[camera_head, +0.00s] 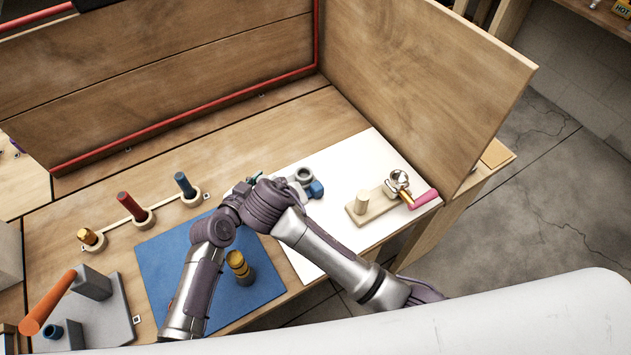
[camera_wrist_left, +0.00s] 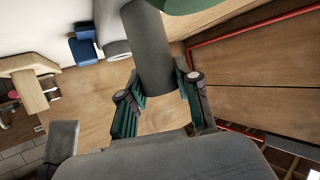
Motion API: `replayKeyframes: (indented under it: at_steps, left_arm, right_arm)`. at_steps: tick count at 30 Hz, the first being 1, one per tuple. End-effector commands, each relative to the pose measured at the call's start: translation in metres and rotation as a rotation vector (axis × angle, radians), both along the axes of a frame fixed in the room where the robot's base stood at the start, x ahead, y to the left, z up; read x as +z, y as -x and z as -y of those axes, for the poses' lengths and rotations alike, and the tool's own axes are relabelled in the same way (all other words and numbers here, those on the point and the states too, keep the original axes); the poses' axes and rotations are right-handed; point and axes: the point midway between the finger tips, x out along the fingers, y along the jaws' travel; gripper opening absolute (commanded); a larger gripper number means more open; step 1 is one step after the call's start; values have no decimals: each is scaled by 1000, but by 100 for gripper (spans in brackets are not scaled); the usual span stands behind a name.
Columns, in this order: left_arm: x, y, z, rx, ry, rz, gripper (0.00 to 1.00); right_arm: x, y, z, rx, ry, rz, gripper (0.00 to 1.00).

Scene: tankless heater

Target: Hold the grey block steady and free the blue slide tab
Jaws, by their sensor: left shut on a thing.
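The grey block (camera_head: 304,174) stands on the white sheet in the head view and has a round, ring-like top. The blue slide tab (camera_head: 316,188) sticks out at its right front side; it also shows in the left wrist view (camera_wrist_left: 84,47), at the upper left beside a pale round part. My left gripper (camera_wrist_left: 158,76) is shut around a grey cylindrical part of the block (camera_wrist_left: 153,52), one green finger on each side. In the head view my purple wrist hides most of this gripper. My right gripper is not in view.
A blue mat (camera_head: 165,258) is at front left. Pegs on rings (camera_head: 129,207) stand behind it. Wooden panels (camera_head: 430,75) close the back and right.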

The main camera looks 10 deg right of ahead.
Motion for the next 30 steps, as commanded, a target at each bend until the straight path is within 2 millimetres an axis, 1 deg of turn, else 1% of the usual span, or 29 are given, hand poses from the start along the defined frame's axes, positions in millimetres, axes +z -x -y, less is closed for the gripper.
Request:
replayKeyframes:
  at_steps: [1,2,6,7,15,19,23,30]
  left_arm:
    - [-3,1,0,-1,-2,-6,0]
    - [-3,1,0,-1,-2,-6,34]
    - [-2,1,0,-1,-1,-4,57]
    - [-2,1,0,-1,-1,-4,61]
    - [-1,1,0,-1,1,-2,61]
    - [2,5,-3,0,-1,-1,61]
    - [8,21,-13,0,-2,-1,61]
    - [27,62,-38,-1,-5,-3,61]
  right_arm:
    - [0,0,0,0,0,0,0]
    - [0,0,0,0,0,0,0]
    - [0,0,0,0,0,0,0]
    - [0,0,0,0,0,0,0]
    - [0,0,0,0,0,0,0]
    - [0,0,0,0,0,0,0]
    - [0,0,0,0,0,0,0]
    - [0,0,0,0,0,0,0]
